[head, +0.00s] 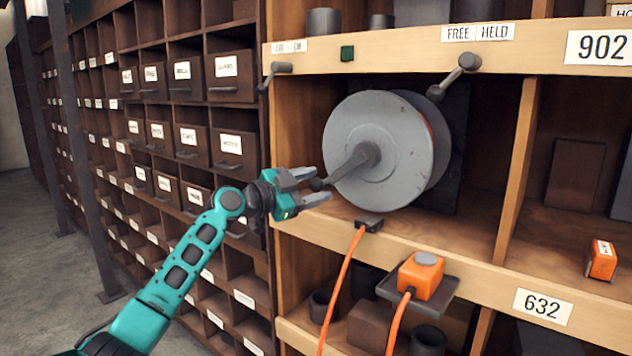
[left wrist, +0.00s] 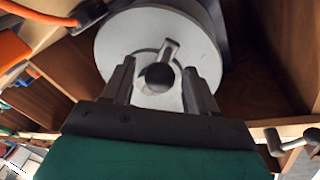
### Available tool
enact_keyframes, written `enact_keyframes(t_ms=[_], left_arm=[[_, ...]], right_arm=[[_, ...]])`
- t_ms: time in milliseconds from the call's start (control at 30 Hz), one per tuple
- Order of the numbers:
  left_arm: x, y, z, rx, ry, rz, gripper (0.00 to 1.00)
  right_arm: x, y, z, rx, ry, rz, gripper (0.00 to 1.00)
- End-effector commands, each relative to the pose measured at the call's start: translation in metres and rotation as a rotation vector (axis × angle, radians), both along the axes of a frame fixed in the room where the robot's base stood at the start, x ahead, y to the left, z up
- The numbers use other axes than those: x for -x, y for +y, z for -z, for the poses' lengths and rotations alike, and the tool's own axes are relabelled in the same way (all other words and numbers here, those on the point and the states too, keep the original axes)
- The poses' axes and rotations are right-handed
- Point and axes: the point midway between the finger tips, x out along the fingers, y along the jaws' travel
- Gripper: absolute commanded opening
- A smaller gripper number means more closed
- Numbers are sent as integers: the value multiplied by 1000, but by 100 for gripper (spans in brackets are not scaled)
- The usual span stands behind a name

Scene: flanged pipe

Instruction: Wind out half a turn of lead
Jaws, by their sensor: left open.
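A grey reel (head: 395,115) sits in a shelf bay, with orange lead just showing behind its front disc. Its crank (head: 352,166) points left and slightly down from the hub and ends in a dark round knob (head: 318,184). My left gripper (head: 315,187) is open at the knob. In the left wrist view the knob (left wrist: 158,76) lies between the two fingers (left wrist: 160,85), with a gap on both sides, in front of the reel (left wrist: 120,40). The orange lead (head: 340,285) hangs from a dark guide (head: 369,224) below the reel. My right gripper is out of view.
A lever (head: 455,75) under the FREE and HELD labels (head: 478,33) tilts up to the right. Another lever (head: 275,70) is on the left post. An orange box (head: 421,278) sits on a small tray (head: 445,296) below. Drawers (head: 230,78) line the left.

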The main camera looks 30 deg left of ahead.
Motion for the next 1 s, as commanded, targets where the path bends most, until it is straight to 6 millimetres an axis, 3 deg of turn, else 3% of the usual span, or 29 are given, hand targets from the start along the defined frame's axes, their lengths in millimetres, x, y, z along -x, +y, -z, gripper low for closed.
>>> enact_keyframes(t_ms=[433,1000], left_arm=[[-10,-4,0,-1,0,1,58],[-10,-4,0,-1,0,1,4]], right_arm=[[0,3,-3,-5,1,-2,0],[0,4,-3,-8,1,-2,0]])
